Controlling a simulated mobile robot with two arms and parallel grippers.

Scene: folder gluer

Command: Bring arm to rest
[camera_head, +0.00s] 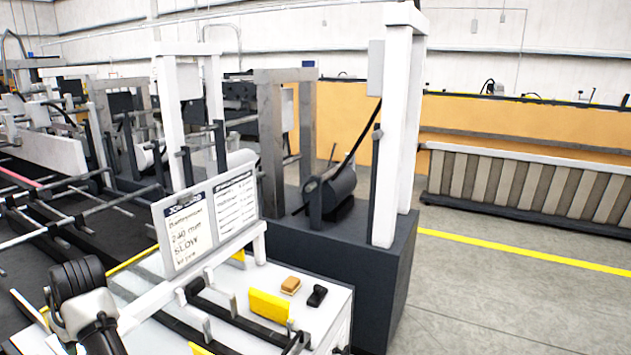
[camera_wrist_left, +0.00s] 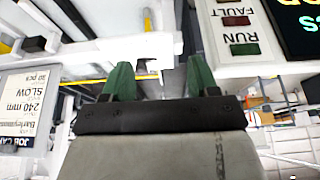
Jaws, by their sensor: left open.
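My left gripper (camera_wrist_left: 160,80) shows in the left wrist view with its two green fingers apart and nothing between them. Behind the gap are pale machine parts and a yellow strip. In the head view, a black and white part of my left arm rises at the lower left, over the machine's edge. I cannot make out the left fingers there. My right gripper is in neither view.
A job card board (camera_head: 207,222) stands on the white table, upside down in the wrist view (camera_wrist_left: 22,108). A FAULT/RUN panel (camera_wrist_left: 232,38) is close to my left gripper. Floor is clear at right.

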